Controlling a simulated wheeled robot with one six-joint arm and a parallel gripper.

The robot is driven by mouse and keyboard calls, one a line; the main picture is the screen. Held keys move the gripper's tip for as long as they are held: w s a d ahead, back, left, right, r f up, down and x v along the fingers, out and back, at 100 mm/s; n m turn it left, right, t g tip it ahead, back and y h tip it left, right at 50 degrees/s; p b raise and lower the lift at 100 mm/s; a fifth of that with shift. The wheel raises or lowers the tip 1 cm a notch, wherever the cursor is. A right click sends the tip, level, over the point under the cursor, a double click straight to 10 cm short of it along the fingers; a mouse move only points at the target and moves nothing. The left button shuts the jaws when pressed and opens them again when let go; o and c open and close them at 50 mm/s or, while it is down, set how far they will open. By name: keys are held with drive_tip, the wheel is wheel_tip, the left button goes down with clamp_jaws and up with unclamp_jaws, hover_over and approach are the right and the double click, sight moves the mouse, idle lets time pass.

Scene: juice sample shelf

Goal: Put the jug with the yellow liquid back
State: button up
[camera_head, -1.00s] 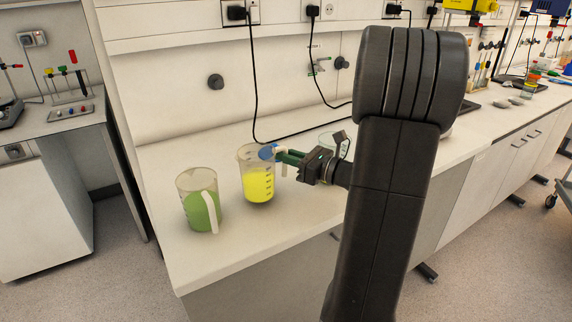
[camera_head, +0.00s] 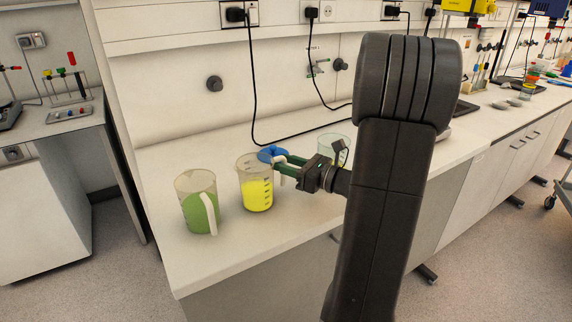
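The jug with the yellow liquid (camera_head: 257,193) is a clear measuring jug with a pale handle, upright at the middle of the left bench part. My gripper (camera_head: 280,163) reaches it from the right, its green fingers at the jug's handle. It appears shut on the handle, though the fingertips are small and partly merge with it. The jug's base is at or very close to the bench top; I cannot tell for sure whether it touches.
A jug with green liquid (camera_head: 199,207) stands close by on the left, near the bench's front edge. A blue object (camera_head: 271,153) lies behind the yellow jug. A clear container (camera_head: 333,142) stands behind my gripper. Black cables hang along the wall. The bench (camera_head: 213,262) is bare in front.

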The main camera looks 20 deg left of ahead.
drive_tip(key=d, duration=0.4)
drive_tip(key=s+d, duration=0.1)
drive_tip(key=d, duration=0.2)
drive_tip(key=s+d, duration=0.1)
drive_tip(key=d, duration=0.3)
drive_tip(key=shift+s+d+f, duration=0.1)
drive_tip(key=shift+d+f, duration=0.05)
drive_tip(key=shift+d, duration=0.2)
